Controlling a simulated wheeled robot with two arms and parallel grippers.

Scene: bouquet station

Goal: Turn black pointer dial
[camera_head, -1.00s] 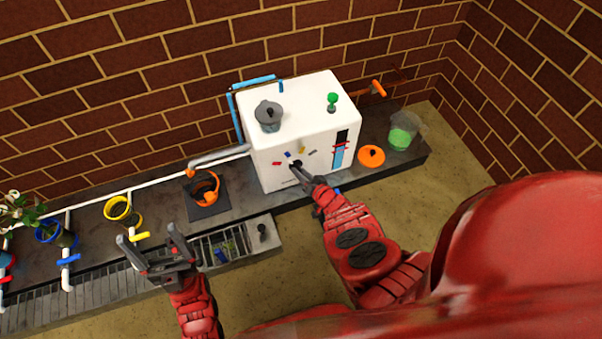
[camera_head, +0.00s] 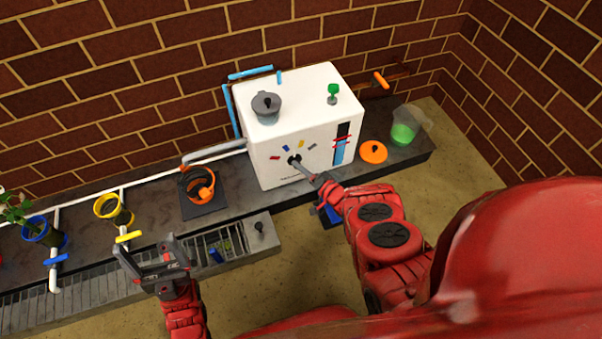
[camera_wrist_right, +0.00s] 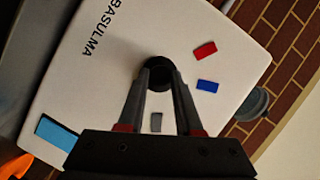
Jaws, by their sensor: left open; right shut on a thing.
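The black pointer dial (camera_head: 294,160) is on the front face of the white box (camera_head: 270,173), among small red, blue, yellow and grey marks. In the right wrist view the dial (camera_wrist_right: 158,72) sits between the fingertips of my right gripper (camera_wrist_right: 158,80), which is shut on it. The fingers hide part of the dial, so where its pointer aims cannot be told. In the head view my right gripper (camera_head: 301,165) reaches the dial from the lower right. My left gripper (camera_head: 150,250) is open and empty above the grated front of the counter.
A grey-lidded pot (camera_head: 266,108) and a green knob (camera_head: 333,93) are on top of the box. An orange lid (camera_head: 373,152) and a clear jug with green contents (camera_head: 404,132) stand to its right. Pots and white pipes line the counter at left.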

